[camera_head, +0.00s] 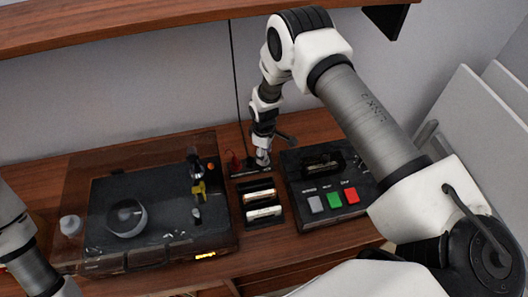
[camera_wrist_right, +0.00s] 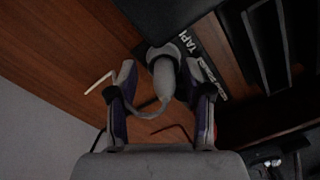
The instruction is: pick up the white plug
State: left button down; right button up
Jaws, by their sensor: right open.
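The white plug (camera_wrist_right: 163,78) is pale and rounded, with a grey-white cable curling from its near end, in the right wrist view. Its far end meets a dark collar beside a black strip lettered "TAPI…". My right gripper (camera_wrist_right: 162,70) is open, with one finger on each side of the plug; I cannot tell whether they touch it. In the head view, my right gripper (camera_head: 262,155) points down at the back of the small black holder, and the plug is too small to tell apart from it. My left arm shows at the left edge; its gripper is out of view.
A turntable-like device (camera_head: 160,240) under a clear cover stands on the left. A black box (camera_head: 300,190) with grey, green and red buttons stands on the right. A black rack (camera_head: 247,223) holds cassette-like items between them. A wooden shelf (camera_head: 130,25) hangs above.

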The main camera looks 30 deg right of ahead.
jog(key=shift+a+r, duration=0.1)
jog(key=shift+s+a+r, duration=0.15)
jog(key=shift+s+r, duration=0.05)
jog(key=shift+s, duration=0.05)
grip_shut()
jog(key=shift+f, duration=0.1)
jog(key=shift+w+r+b, duration=0.15)
jog(key=shift+r+b, duration=0.2)
jog(key=shift+r, duration=0.1)
notch_tip(320, 180, up, 8)
jog(key=b, duration=0.2)
jog(key=shift+b, duration=0.4)
jog(key=shift+r, duration=0.55)
